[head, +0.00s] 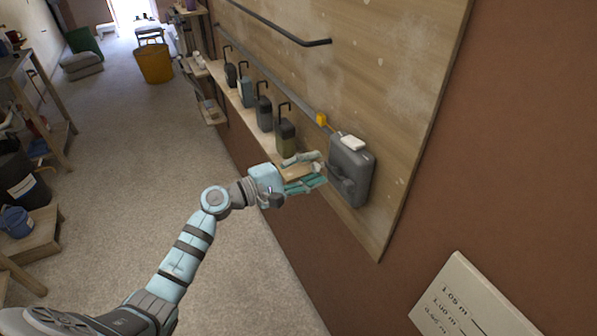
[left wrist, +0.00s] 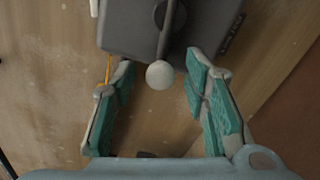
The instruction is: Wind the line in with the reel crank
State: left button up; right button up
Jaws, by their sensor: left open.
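The reel (head: 352,172) is a dark grey box on the wooden wall board, with a pale piece on top. It also fills the top of the left wrist view (left wrist: 125,30). Its dark crank arm (left wrist: 167,35) ends in a pale round knob (left wrist: 160,75). My left gripper (head: 314,172) is open at the reel's left side. In the left wrist view, its teal-padded fingers stand on either side of the knob, with gaps showing on both sides. A thin yellow line (left wrist: 108,68) shows beside the left finger. The right gripper is out of view.
Several hooked containers (head: 285,135) stand along a ledge left of the reel. A dark bar (head: 275,28) crosses the upper board. A white height marker (head: 465,300) is at lower right. The floor (head: 130,150) is open.

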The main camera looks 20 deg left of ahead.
pick_arm(q)
jog(key=v, duration=1.1)
jog(key=shift+s, duration=0.1)
